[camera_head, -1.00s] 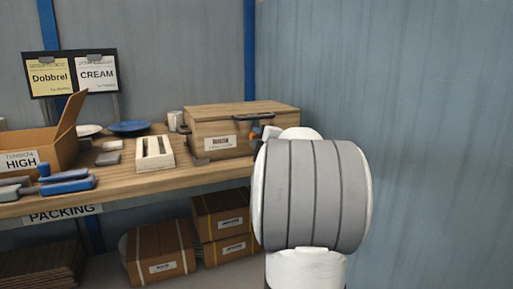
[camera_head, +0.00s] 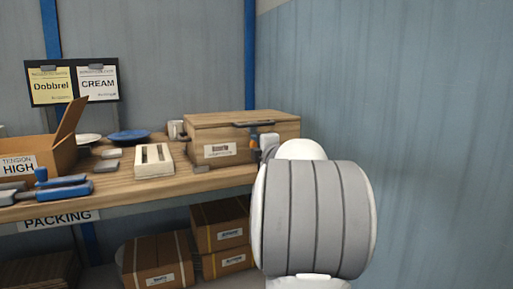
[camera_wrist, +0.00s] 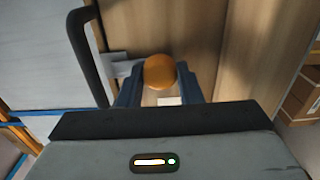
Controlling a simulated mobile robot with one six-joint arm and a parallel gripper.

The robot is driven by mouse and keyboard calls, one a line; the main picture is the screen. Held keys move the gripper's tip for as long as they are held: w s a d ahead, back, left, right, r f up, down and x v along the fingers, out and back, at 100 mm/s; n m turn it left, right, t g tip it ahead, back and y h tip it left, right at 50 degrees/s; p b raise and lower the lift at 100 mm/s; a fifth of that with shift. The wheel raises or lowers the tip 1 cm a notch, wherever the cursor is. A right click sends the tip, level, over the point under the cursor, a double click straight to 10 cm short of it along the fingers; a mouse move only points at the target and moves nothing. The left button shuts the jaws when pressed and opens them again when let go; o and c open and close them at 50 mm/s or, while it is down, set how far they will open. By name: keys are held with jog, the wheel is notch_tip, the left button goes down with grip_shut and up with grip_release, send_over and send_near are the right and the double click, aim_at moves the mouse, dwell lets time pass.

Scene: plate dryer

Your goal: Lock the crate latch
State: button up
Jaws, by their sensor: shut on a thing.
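The wooden crate (camera_head: 225,136) stands closed at the right end of the bench, with a label on its front. Its latch has an orange knob (camera_wrist: 160,71) and a pale metal piece (camera_wrist: 122,69) beside it in the wrist view. My gripper (camera_wrist: 160,84) is shut on the orange knob, one dark blue finger on each side. In the head view my gripper (camera_head: 256,143) is at the crate's front right, largely hidden by my own arm. The exact latch position cannot be told.
A black handle (camera_wrist: 87,50) is close to the left of my fingers. A white slotted rack (camera_head: 152,162), a blue plate (camera_head: 129,136) and an open carton (camera_head: 50,152) share the bench. A blue-grey wall (camera_head: 430,110) is to the right.

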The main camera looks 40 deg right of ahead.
jog(key=o, duration=0.9)
jog(key=p+v, duration=0.1)
jog(key=v, duration=0.6)
jog(key=shift+s+p, duration=0.4)
